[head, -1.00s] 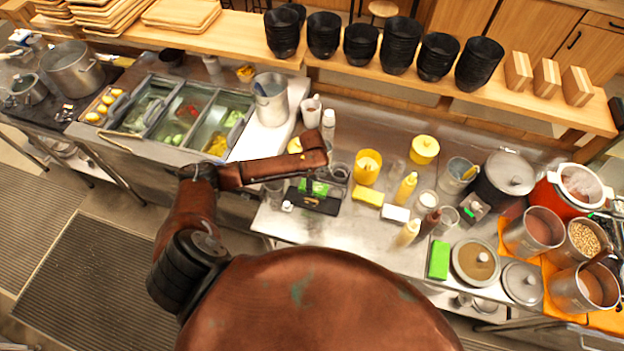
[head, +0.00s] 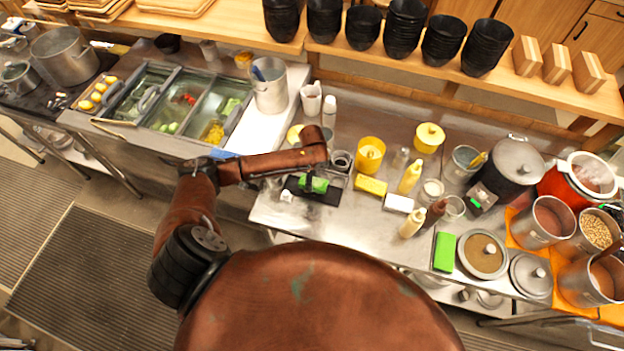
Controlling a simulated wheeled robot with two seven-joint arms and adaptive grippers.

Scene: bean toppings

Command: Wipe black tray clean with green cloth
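The black tray (head: 322,198) lies flat on the steel counter, left of the yellow sponge. The green cloth (head: 314,185) is a small bright green piece over the middle of the tray. My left arm reaches in from the left, and its wrist end is above the tray. My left gripper (head: 316,174) points down at the cloth. Its fingers are mostly hidden by the wrist, so I cannot tell whether they are closed on the cloth. My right gripper is not in view.
A yellow sponge (head: 371,186), a white block (head: 398,203) and sauce bottles (head: 411,223) stand right of the tray. Clear containers (head: 341,161) are close behind it. A green block (head: 444,252) lies farther right. Bare counter (head: 345,225) is in front of the tray.

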